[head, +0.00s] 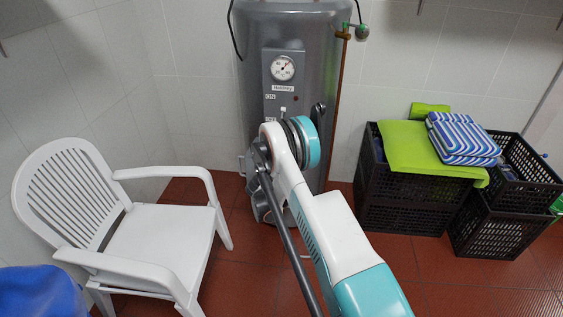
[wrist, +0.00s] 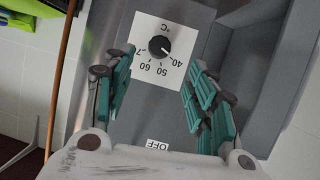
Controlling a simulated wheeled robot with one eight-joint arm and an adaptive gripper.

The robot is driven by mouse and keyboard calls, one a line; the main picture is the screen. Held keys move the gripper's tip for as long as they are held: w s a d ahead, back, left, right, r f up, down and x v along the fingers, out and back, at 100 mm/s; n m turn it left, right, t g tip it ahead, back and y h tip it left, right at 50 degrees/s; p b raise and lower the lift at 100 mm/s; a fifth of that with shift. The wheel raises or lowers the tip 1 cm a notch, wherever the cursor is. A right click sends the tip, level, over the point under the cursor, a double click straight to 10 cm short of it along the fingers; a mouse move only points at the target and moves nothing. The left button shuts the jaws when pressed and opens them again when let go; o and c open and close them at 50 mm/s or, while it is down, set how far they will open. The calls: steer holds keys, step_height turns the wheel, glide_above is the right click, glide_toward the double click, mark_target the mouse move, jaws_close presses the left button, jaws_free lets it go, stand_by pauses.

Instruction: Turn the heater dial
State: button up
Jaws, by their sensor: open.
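The heater (head: 335,50) is a tall grey tank against the tiled wall. In the wrist view its dial (wrist: 158,45) is a round black knob on a white scale plate (wrist: 142,68) marked from 40 upward in °C. A small light mark on the knob seems to face the 40. My gripper (wrist: 160,68) is open, its teal fingers on either side of the scale plate. The knob shows between the fingers, and nothing is held. I cannot tell how far the fingertips are from the panel. In the head view my arm hides the dial.
A round gauge (head: 283,68) is on the heater's upper panel. A white plastic chair (head: 160,235) stands at left. Black crates (head: 400,205) with a green cloth (head: 405,150) and a striped blue cushion (head: 462,138) stand at right. An OFF label (wrist: 158,145) shows below the dial in the wrist view.

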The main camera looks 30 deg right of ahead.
steer(key=b+x, duration=0.3)
steer(key=x, duration=0.7)
steer(key=shift+w, duration=0.15)
steer(key=shift+d+f, duration=0.1)
steer(key=c, duration=1)
